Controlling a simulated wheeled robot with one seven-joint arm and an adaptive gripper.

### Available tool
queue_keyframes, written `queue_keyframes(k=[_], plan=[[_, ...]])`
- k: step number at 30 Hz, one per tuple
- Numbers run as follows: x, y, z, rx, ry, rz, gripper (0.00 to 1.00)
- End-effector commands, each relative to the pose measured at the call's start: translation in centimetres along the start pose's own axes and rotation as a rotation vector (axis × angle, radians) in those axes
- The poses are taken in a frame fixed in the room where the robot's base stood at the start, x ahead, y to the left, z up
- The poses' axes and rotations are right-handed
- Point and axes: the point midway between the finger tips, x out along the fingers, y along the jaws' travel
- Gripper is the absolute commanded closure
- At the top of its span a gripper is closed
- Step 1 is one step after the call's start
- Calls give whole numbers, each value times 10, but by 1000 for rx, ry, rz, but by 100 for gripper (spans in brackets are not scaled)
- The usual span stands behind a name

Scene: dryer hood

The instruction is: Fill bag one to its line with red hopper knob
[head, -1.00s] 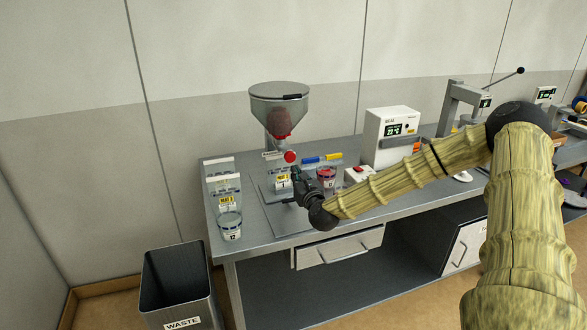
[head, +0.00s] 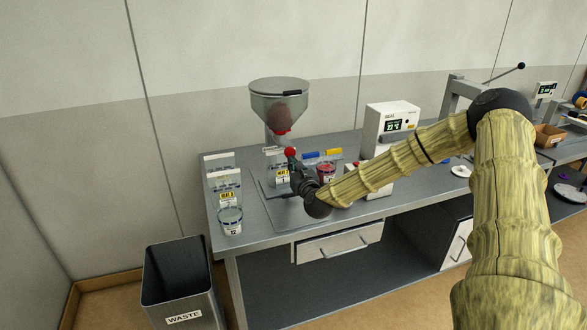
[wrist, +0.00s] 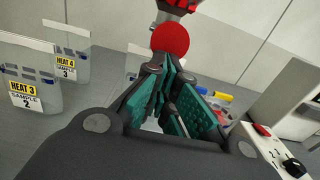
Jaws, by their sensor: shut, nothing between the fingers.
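The hopper (head: 280,98) is a clear-sided funnel with dark red contents, standing at the back of the bench. Its red knob (head: 290,152) is a round ball below the funnel; it also shows in the wrist view (wrist: 170,39). A clear bag with a yellow label (head: 283,173) stands under the hopper, partly hidden by my gripper; its number and fill line cannot be read. My gripper (head: 296,166) is shut and empty, its tips right by the knob. In the wrist view, the teal fingers (wrist: 159,72) end just below the knob; contact cannot be told.
Bags labelled sample 2 (wrist: 32,88) and sample 3 (wrist: 70,55) stand to the left. A waste bin (head: 178,280) stands on the floor.

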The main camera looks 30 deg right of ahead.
Motion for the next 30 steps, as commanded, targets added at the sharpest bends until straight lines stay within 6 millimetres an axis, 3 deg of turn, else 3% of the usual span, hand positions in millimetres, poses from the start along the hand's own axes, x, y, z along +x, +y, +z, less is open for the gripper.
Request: queue_keyframes(k=[12,30], plan=[[30,0,-2,0,-1,0,100],[32,-1,2,0,-3,-1,100]])
